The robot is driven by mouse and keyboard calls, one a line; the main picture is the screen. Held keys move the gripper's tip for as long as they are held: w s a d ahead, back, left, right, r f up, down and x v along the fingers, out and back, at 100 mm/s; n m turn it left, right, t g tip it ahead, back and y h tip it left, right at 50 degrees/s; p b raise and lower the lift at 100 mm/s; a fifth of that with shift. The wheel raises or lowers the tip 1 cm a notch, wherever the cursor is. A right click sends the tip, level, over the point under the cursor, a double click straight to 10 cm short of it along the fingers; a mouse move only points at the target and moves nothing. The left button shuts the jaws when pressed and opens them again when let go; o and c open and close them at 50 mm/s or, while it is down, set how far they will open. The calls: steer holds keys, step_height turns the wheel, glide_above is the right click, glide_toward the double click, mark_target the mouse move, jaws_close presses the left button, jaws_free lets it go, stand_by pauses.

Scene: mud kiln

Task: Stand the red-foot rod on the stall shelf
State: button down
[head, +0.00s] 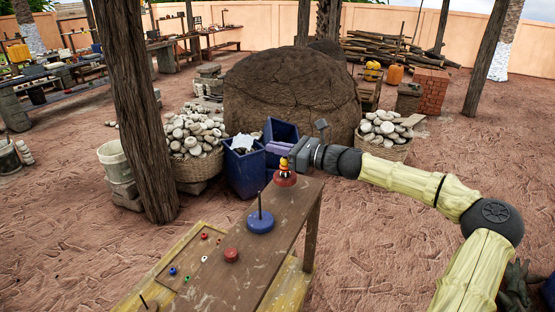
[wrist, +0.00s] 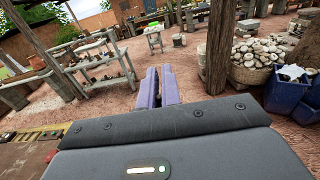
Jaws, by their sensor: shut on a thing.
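The fingers hide that part. I cannot tell whether the foot touches the bench. The wrist view shows the fingers (wrist: 162,88) close together, with the rod hidden. A wooden stall with shelves (wrist: 103,65) stands ahead on the left in the wrist view.
A blue-foot rod (head: 260,222) and a red disc (head: 231,255) are on the bench (head: 255,270). Blue bins (head: 245,168) stand behind it, near stone baskets and a mud kiln (head: 290,95). A thick post (head: 145,110) stands left. Open ground lies before the stall.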

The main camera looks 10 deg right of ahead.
mark_target(276, 173)
step_height(276, 173, down, 3)
steer(key=shift+f+p, duration=0.1)
steer(key=shift+p, duration=0.45)
steer(key=shift+w+f, duration=0.15)
steer(key=shift+f, duration=0.15)
steer(key=c, duration=1.7)
jaws_free()
steer(key=shift+d, duration=0.2)
steer(key=shift+c, duration=0.2)
steer(key=shift+o, duration=0.7)
steer(key=shift+a, duration=0.35)
steer(key=b+v, duration=0.5)
steer(key=v, duration=0.7)
steer(key=shift+s, duration=0.25)
